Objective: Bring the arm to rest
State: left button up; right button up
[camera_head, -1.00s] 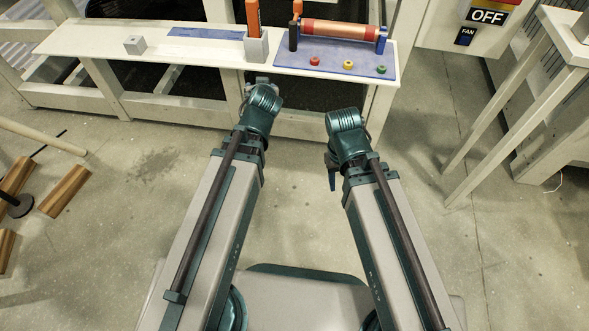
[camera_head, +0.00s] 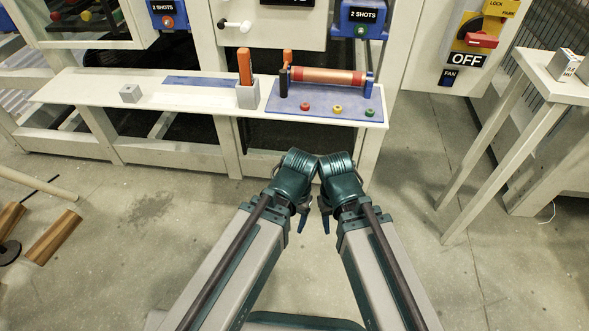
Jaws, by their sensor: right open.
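My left arm comes in from the lower left and my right arm from the lower right. Their teal wrists meet or nearly meet in the picture, in front of the shelf. My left gripper (camera_head: 302,221) points down and is mostly hidden behind its wrist; I cannot tell its opening. My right gripper (camera_head: 326,224) also points down, is open, and only a small blue finger part shows. I see nothing held in either. Both are apart from the shelf and hang above the concrete floor.
A white shelf (camera_head: 60,90) bears a grey block (camera_head: 130,93), an orange-handled item in a grey holder (camera_head: 247,96), and a blue board (camera_head: 300,105) with an orange roller (camera_head: 328,76). A white table (camera_head: 535,72) stands right. Wooden pieces (camera_head: 52,238) lie left. Floor between is clear.

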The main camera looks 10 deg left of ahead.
notch_tip(320, 180, up, 32)
jog(key=p, duration=3.2)
jog(key=shift+r, duration=0.2)
jog(key=shift+a, duration=0.1)
